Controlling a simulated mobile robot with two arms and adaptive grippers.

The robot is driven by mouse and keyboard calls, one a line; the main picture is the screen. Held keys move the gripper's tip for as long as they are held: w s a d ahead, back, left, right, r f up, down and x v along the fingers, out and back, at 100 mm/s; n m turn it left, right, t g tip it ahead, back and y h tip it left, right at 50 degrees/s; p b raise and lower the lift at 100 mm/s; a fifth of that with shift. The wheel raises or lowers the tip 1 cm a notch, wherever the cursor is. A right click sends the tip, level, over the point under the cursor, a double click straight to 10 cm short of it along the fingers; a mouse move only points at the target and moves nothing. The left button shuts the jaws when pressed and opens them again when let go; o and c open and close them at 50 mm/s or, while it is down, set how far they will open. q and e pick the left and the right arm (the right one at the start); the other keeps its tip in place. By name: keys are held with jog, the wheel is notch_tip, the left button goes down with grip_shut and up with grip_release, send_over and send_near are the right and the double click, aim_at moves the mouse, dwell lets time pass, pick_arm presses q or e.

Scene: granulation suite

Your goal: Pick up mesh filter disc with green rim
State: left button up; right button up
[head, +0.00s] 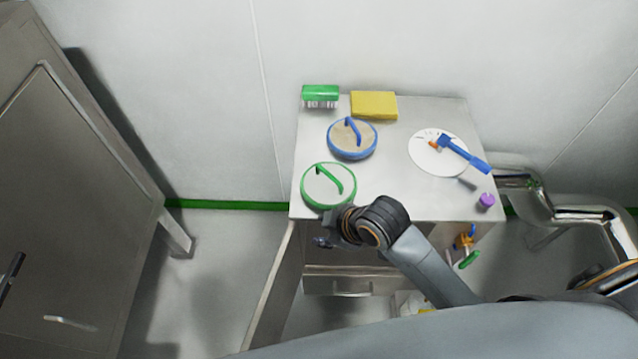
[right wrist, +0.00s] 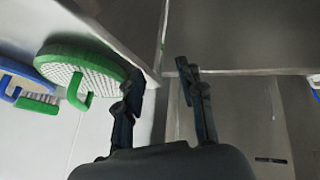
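The mesh filter disc with a green rim (head: 316,190) lies on the front left corner of the steel table, its green bar handle on top. In the right wrist view the disc (right wrist: 88,62) is at the left, beside the left-hand finger and not between the fingers. My right gripper (head: 322,242) is just off the table's front edge, close to the disc, and partly hidden by its wrist. The right wrist view shows my right gripper (right wrist: 158,90) open with nothing between its fingers. My left gripper is in neither view.
The steel table (head: 390,180) also holds a blue-rimmed disc (head: 338,146), a green brush (head: 320,93), a yellow sponge (head: 373,105), a white round plate (head: 425,160) with a blue-handled tool (head: 468,154), and a purple item (head: 486,201). A grey cabinet (head: 70,220) stands left.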

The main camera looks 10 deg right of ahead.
jog(key=w+a+r+n+y, duration=0.1)
jog(key=w+a+r+n, duration=0.45)
jog(key=n, duration=0.85)
jog(key=w+d+r+n+g+h, duration=0.2)
jog(key=w+d+r+n, duration=0.3)
jog(key=d+r+n, duration=0.65)
jog(key=n, duration=0.2)
send_over(320, 166)
jog(key=s+d, duration=0.1)
jog(key=s, duration=0.1)
jog(key=shift+m, duration=0.25)
jog(key=f, duration=0.4)
jog(key=f+p, duration=0.1)
jog(key=f, duration=0.4)
jog(key=shift+w+d+f, duration=0.1)
jog(key=shift+w+d, duration=0.05)
jog(key=shift+w, duration=0.05)
jog(key=shift+w+f, duration=0.15)
jog(key=shift+f, duration=0.4)
jog(key=p+x, duration=0.1)
jog(key=x, duration=0.3)
jog(key=shift+f, duration=0.15)
jog(key=shift+c, duration=0.4)
